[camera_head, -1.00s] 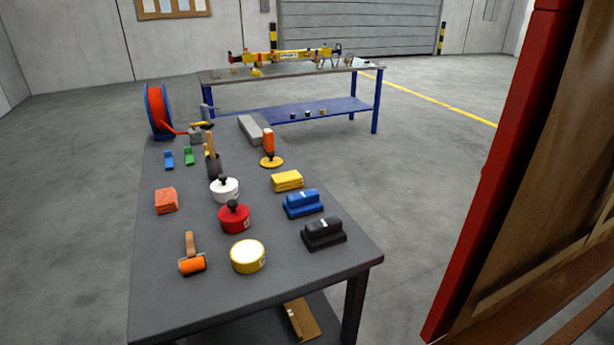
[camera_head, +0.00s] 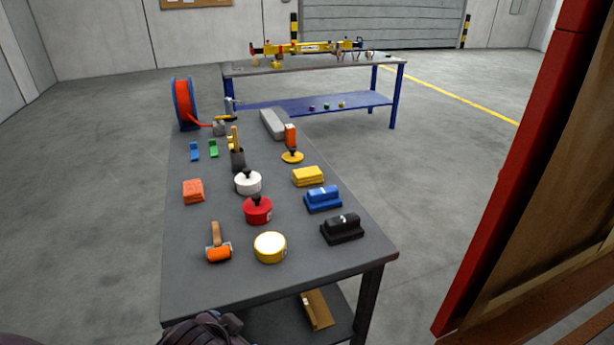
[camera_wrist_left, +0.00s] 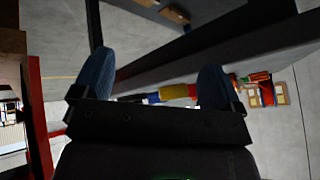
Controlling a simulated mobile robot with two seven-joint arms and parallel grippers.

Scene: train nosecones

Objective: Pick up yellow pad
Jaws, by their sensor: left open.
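A yellow block-shaped pad (camera_head: 308,177) lies flat on the grey table in the head view, right of the white round tin and behind the blue block. A round yellow-sided tin with a pale top (camera_head: 270,247) stands nearer the front edge. My left gripper (camera_wrist_left: 157,66) shows in the left wrist view with its two blue fingers spread and nothing held between them. It is near a table edge, apart from the pad. In the head view only a dark part of my arm shows at the bottom edge. My right gripper is out of view.
A red-edged panel (camera_head: 520,170) stands at the right.

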